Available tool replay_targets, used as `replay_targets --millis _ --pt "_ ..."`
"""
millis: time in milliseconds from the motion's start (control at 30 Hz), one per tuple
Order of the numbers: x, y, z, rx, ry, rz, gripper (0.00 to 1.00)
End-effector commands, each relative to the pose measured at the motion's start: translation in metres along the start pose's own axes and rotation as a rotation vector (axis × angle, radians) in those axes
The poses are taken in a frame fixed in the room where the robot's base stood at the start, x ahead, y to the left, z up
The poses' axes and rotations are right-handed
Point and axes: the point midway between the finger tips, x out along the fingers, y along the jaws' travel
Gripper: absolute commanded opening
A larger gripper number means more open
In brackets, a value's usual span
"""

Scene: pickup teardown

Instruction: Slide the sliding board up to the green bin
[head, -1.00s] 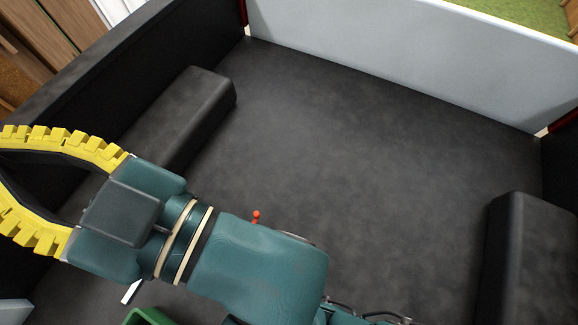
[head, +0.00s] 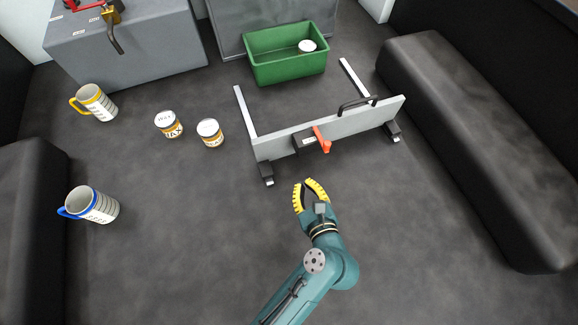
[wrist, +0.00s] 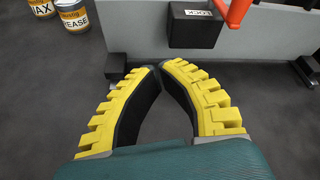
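The sliding board (head: 338,131) is a long light-grey panel set across two pale rails, seen in the head view. A black box labelled LOCK (wrist: 194,26) with an orange lever (head: 322,139) is on its near face, and a black handle (head: 357,103) is on its top edge. The green bin (head: 288,70) stands behind the board between the rails, with a gap of floor between them. A white round-topped item (head: 307,46) is in the bin. My gripper (head: 309,181) is in front of the board, apart from it, its yellow fingertips together and holding nothing.
Two cans (head: 168,124) (head: 210,133) stand left of the left rail. A yellow-handled mug (head: 97,102) and a blue-handled mug (head: 95,205) are further left. A grey toolbox (head: 125,45) is at the back left. Dark wheel-arch humps line both sides.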

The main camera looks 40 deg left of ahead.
Motion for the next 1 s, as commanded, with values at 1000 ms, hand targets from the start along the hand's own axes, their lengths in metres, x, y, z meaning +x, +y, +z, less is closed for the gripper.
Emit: replay_targets --millis 1000 --pt "0.152 0.048 -0.01 0.298 -0.042 0.078 0.0"
